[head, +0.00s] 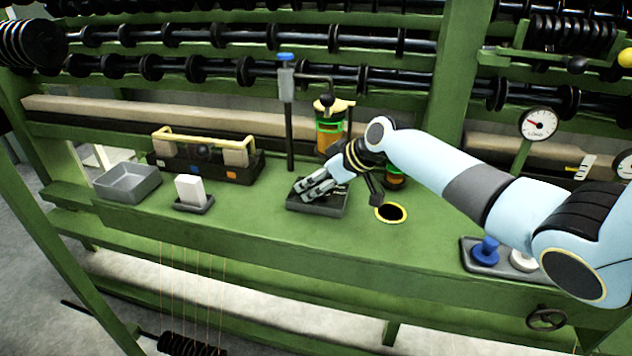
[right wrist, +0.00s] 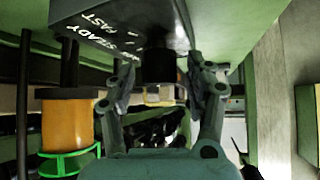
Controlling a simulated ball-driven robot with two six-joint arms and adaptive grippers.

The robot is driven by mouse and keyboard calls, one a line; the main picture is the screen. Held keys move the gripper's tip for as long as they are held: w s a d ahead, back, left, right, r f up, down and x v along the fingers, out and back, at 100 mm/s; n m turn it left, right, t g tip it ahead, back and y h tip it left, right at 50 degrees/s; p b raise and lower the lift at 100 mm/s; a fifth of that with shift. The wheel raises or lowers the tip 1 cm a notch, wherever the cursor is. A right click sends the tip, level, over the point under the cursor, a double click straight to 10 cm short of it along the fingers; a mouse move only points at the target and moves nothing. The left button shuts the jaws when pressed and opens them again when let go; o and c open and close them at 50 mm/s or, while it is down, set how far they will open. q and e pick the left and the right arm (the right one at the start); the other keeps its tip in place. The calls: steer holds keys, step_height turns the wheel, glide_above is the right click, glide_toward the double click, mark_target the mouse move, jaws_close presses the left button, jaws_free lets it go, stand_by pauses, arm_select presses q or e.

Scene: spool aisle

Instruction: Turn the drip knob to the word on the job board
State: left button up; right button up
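The dark drip knob box (head: 322,208) sits on the green bench in the head view, with small white marks on its top. In the right wrist view the box face (right wrist: 110,22) reads STEADY and FAST; other lettering is partly hidden. The black knob (right wrist: 158,64) stands out from that face. My right gripper (head: 306,190) is over the box. In the right wrist view its two fingers (right wrist: 160,80) are apart on either side of the knob, with gaps showing. The knob's pointer direction cannot be made out. My left gripper is not in view. No readable job board word shows.
An orange jar (head: 329,135) with a green band stands behind the box. A yellow-rimmed hole (head: 391,213) lies right of it. A grey tray (head: 128,182), a white block (head: 190,189) and a yellow-handled caddy (head: 205,158) stand left. A blue-topped post (head: 287,85) rises behind.

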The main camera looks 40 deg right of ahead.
steer(key=c, duration=1)
steer(key=shift+r+p, duration=0.1)
steer(key=shift+p, duration=0.35)
jaws_close()
steer(key=m+h+p, duration=0.2)
steer(key=p, duration=0.2)
steer(key=m+h+p, duration=0.2)
steer(key=m+p, duration=0.1)
steer(key=shift+r+t+p, duration=0.2)
steer(key=shift+t+p, duration=0.1)
steer(key=shift+p, duration=0.1)
steer(key=shift+f+m+h+p, duration=0.15)
steer(key=shift+m+h+p, duration=0.35)
steer(key=shift+m, duration=0.2)
steer(key=shift+f+m+h, duration=0.1)
steer(key=shift+m+h, duration=0.3)
steer(key=shift+m, duration=0.2)
steer(key=shift+p, duration=0.3)
steer(key=shift+d+f, duration=0.1)
steer(key=o, duration=1.2)
jaws_free()
steer(key=shift+c, duration=0.2)
